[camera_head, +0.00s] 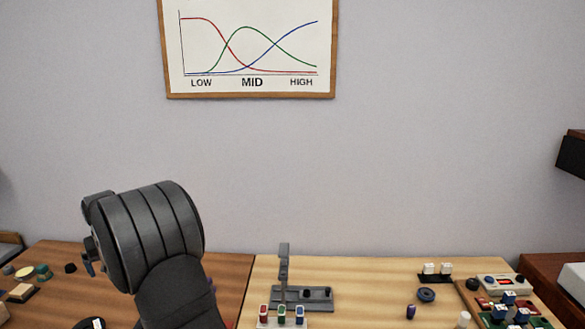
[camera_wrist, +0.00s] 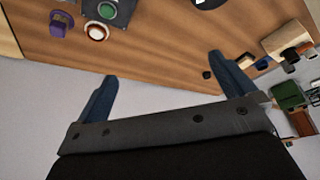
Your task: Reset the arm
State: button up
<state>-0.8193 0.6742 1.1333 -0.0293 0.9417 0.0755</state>
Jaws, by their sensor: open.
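My gripper (camera_wrist: 162,68) shows in the wrist view with its two blue fingers wide apart. It is open, and nothing is between the fingers. A brown wooden table top and a pale wall lie beyond it. In the head view my dark grey arm rises at the lower left, in front of the brown table (camera_head: 228,272). It hides most of my gripper there; only a small bluish part shows at its left edge.
A light wood table (camera_head: 380,275) holds a grey stand (camera_head: 284,270), a row of coloured pieces (camera_head: 282,315), a dark blue ring (camera_head: 426,294) and a board (camera_head: 510,312) of small parts. Small items (camera_head: 30,272) lie at the far left. A framed chart (camera_head: 250,96) hangs above.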

jog(key=w+d+m+h, duration=0.1)
jog(key=w+d+m, duration=0.2)
jog(key=d, duration=0.8)
jog(key=w+d+m+h, duration=0.1)
jog(key=w+d+m, duration=0.1)
jog(key=w+d, duration=0.6)
jog(key=shift+d+m+t, duration=0.3)
jog(key=shift+d+m, duration=0.1)
jog(key=shift+d, duration=1.45)
